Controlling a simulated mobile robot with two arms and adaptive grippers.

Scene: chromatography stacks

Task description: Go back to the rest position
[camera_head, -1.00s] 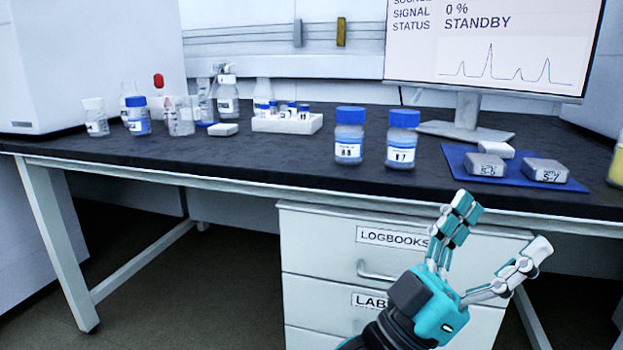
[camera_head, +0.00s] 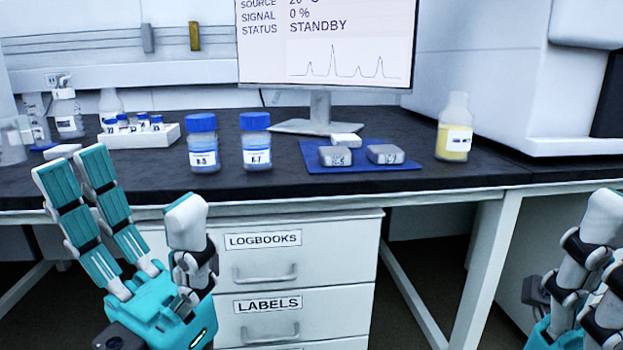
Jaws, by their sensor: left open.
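My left gripper (camera_head: 132,190) is in the lower left of the head view, in front of the bench edge and left of the drawer labels. Its two teal fingers point up and stand well apart from the pale thumb. It is open, with nothing between the fingers. My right gripper (camera_head: 592,262) shows only partly at the lower right edge. Its pale and dark finger links are cut off by the frame, and its opening cannot be judged.
The dark bench (camera_head: 300,185) carries two blue-capped bottles (camera_head: 203,150) (camera_head: 256,148), a white vial rack (camera_head: 150,138), a blue mat (camera_head: 320,164) with grey blocks, a monitor (camera_head: 325,45) and a yellow-filled bottle (camera_head: 455,130). Drawers (camera_head: 300,265) stand below. Open floor shows beneath the bench.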

